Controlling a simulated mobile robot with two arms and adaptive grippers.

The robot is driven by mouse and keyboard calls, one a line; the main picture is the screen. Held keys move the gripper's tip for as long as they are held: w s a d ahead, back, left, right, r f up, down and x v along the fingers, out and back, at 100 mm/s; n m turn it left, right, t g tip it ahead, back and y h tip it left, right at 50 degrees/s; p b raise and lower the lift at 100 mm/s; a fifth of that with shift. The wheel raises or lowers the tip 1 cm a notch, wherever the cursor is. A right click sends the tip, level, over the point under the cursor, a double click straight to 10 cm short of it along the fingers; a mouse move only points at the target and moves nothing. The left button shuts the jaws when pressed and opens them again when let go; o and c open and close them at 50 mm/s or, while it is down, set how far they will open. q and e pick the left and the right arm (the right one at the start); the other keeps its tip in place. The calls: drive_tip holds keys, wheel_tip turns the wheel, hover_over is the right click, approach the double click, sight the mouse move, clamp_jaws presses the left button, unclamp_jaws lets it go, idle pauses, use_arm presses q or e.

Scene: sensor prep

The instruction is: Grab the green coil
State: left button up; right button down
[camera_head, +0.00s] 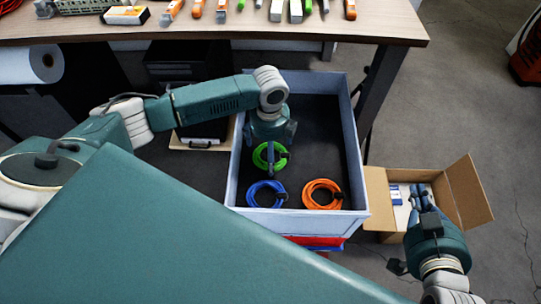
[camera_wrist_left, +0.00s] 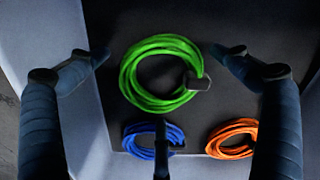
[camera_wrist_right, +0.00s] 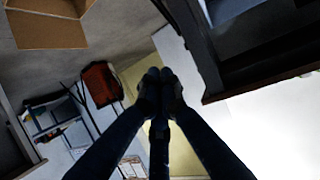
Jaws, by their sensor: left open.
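The green coil (camera_head: 264,155) lies on the dark floor of the grey bin (camera_head: 230,178), behind the blue and orange coils. My left gripper (camera_head: 270,143) reaches into the bin directly over it and partly covers it in the head view. In the left wrist view the green coil (camera_wrist_left: 150,100) lies between and beyond the spread fingers of my left gripper (camera_wrist_left: 160,62), which is open and empty. My right gripper (camera_head: 420,193) is over the cardboard box at the right. In the right wrist view its fingertips (camera_wrist_right: 160,80) are together with nothing seen between them.
A blue coil (camera_head: 266,193) and an orange coil (camera_head: 322,193) lie near the front wall of the bin. An open cardboard box (camera_head: 464,192) stands right of the bin. A wooden table (camera_head: 350,24) with tools stands behind; a paper roll (camera_head: 36,64) is at left.

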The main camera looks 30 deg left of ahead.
use_arm(q)
drive_tip(key=c, duration=1.5)
drive_tip(key=shift+o, duration=0.2)
drive_tip(key=shift+r, duration=0.15)
